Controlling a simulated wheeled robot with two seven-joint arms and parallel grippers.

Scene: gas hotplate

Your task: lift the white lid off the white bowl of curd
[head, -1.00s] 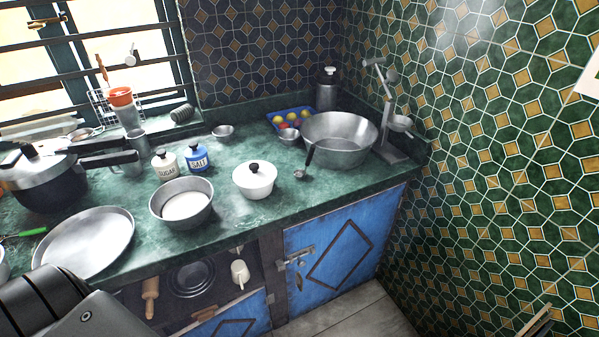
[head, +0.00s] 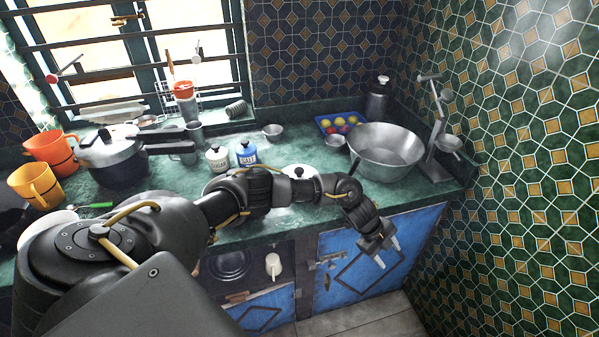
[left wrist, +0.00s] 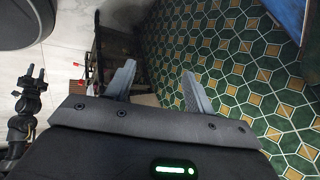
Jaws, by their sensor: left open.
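The white lid (head: 297,168) with its black knob sits on the white bowl of curd, near the front of the green counter. My left arm crosses in front and hides most of the bowl. My left gripper (head: 388,253) is open and empty, in front of the blue cupboard door, below the counter edge and right of the bowl. In the left wrist view my left gripper (left wrist: 158,67) has its two fingers apart with nothing between them. My right gripper (left wrist: 36,73) seems to show small and dark at the left of that view; its opening is unclear.
A big steel basin (head: 385,152) and a metal stand (head: 437,140) are right of the bowl. Sugar (head: 217,158) and salt (head: 246,153) jars stand left of it. The floor ahead is clear.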

